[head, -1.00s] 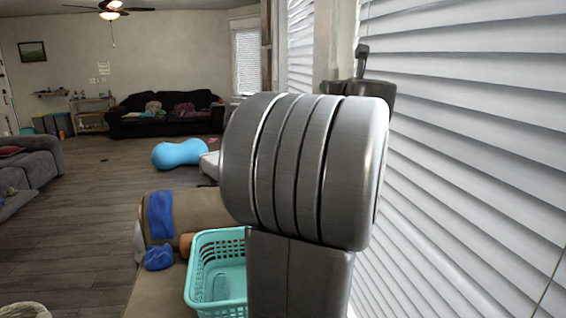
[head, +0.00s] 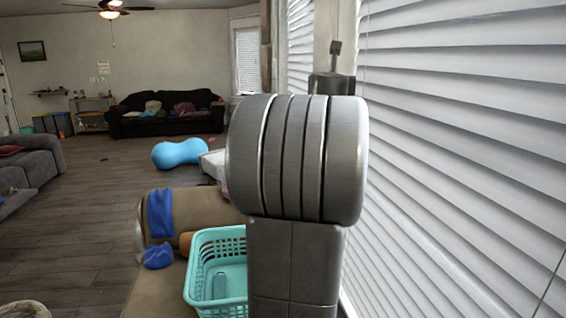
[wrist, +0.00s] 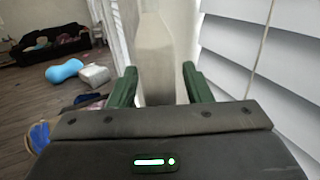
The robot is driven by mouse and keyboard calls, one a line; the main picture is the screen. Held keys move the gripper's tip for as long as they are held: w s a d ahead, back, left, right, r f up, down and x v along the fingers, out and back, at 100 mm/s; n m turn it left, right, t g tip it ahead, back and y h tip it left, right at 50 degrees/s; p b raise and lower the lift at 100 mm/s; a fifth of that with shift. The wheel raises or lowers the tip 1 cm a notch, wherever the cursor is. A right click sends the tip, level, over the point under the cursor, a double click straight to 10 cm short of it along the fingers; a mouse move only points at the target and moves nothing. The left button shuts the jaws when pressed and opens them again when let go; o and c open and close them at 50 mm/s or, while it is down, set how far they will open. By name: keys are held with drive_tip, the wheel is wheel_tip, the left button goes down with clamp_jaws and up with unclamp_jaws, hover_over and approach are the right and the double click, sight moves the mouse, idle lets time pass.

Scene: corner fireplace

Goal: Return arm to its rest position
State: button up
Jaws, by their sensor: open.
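My gripper (wrist: 158,88) shows in the wrist view with its two green fingers apart and nothing held between them. A pale upright post or window trim stands beyond the fingers, and I cannot tell how far off it is. In the head view my own arm links fill the middle, raised in front of the window blinds, and they hide the gripper's fingers.
Window blinds (head: 470,130) run close along the right side. A teal basket (head: 218,262) sits on a tan couch (head: 205,208) below the arm, with blue cloths beside it. A blue peanut-shaped ball (head: 179,153) lies on the open wooden floor.

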drive_tip(key=m+g+h, duration=0.4)
drive_tip(key=s+m+g+h, duration=0.1)
drive_tip(key=m+g+h, duration=0.3)
drive_tip(key=s+m+g+h, duration=0.1)
drive_tip(key=m+g+h, duration=0.2)
drive_tip(key=g+h, duration=0.1)
drive_tip(key=shift+d+m+h+p, duration=0.15)
drive_tip(key=shift+m+h+p, duration=0.25)
drive_tip(key=shift+h, duration=0.2)
drive_tip(key=shift+w, duration=0.15)
idle(0.4)
drive_tip(key=shift+d, duration=0.1)
